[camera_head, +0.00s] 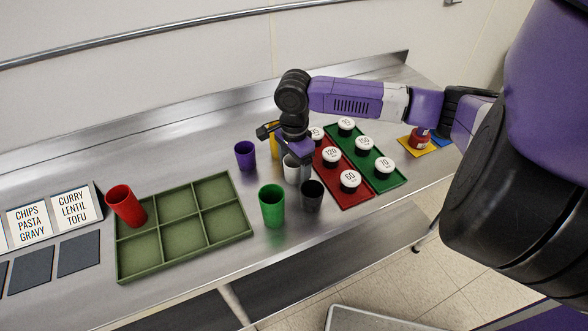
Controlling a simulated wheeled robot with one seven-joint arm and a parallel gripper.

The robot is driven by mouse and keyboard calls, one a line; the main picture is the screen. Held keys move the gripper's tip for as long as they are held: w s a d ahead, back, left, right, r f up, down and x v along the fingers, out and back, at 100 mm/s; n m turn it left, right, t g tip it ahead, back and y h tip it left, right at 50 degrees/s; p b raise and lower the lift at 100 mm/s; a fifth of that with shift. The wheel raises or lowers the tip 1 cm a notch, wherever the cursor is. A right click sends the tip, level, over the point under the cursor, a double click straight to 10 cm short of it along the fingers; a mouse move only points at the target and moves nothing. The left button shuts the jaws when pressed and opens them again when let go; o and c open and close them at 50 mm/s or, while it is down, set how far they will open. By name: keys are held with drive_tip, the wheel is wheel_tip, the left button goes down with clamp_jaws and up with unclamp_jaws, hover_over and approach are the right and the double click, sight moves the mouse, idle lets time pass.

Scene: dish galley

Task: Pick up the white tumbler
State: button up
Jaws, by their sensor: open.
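The white tumbler (291,170) stands upright on the steel counter, partly hidden behind my gripper. My gripper (288,152) is directly above and around its top, pointing down; the fingertips are hard to make out. The gripper is open, and I cannot tell whether it touches the tumbler.
Close by stand a purple tumbler (245,155), a green tumbler (272,206), a black tumbler (311,197) and a yellow one (274,146). A green divided tray (247,233) holds a red tumbler (126,206). Red (355,200) and green (394,182) trays with numbered items lie right.

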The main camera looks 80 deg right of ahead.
drive_tip(key=c, duration=1.5)
drive_tip(key=shift+o, duration=0.2)
